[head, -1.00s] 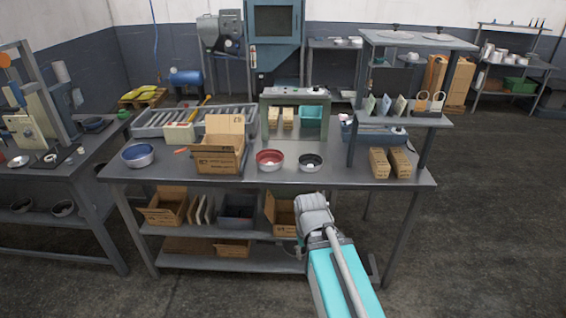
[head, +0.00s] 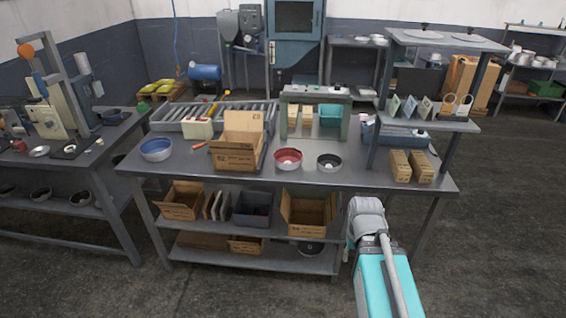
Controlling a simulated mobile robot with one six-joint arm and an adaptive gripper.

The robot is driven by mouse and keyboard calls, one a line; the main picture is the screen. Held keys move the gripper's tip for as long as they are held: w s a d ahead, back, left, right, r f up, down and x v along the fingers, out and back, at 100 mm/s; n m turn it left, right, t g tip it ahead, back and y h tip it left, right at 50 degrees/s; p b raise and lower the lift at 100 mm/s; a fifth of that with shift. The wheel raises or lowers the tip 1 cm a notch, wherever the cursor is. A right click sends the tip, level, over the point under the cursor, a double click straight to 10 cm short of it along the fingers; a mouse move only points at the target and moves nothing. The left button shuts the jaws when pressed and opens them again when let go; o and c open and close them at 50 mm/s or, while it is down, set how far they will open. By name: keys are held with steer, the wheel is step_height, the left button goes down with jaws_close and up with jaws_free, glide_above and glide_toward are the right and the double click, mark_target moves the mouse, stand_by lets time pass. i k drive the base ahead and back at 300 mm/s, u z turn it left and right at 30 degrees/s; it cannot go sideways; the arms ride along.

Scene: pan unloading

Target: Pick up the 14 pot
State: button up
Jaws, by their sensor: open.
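No number 14 can be read on any pot, so I cannot tell which one the task names. A blue-rimmed round pot (head: 156,150), a red one (head: 288,159) and a black one (head: 329,162) stand on the main workbench (head: 350,181). The red and black ones sit near its middle, each with a small light thing inside. My gripper (head: 350,246) is at the end of my arm, in front of the bench and below its top, to the right of the pots. It is open and apart from them; its fingers are mostly hidden by my wrist.
An open cardboard box (head: 236,160) stands left of the red pot. Small cartons (head: 410,166) and a raised shelf (head: 425,121) occupy the bench's right end. More boxes (head: 308,214) are on the lower shelf. A side table (head: 85,159) is at left. The floor at right is clear.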

mark_target(285, 158)
steer(key=z, duration=0.1)
steer(key=i, duration=1)
steer(key=u, duration=0.05)
